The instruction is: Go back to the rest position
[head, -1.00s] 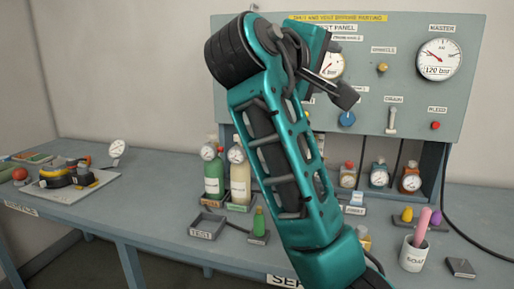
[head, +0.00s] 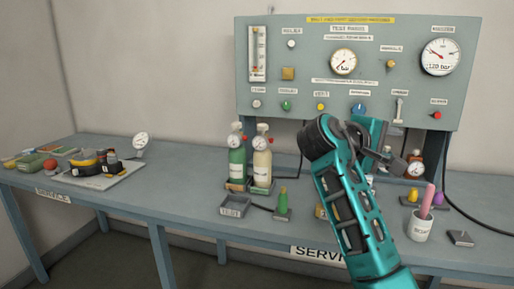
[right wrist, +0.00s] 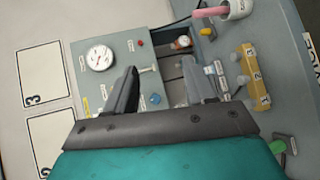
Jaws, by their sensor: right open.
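My right gripper (head: 388,155) is in front of the lower right part of the grey test panel (head: 300,88), with my teal forearm rising from the bottom right. In the right wrist view its two dark fingers (right wrist: 160,88) stand apart with nothing between them. The panel and its lower controls show beyond the fingers there. My left gripper is in neither view. My right arm hides part of the bench and some of the small gauged bottles under the panel.
A green bottle (head: 237,168) and a cream bottle (head: 262,168) with gauges stand left of my arm. A cup (head: 420,228) with a pink rod stands right of my arm. The bench's left-middle is clear.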

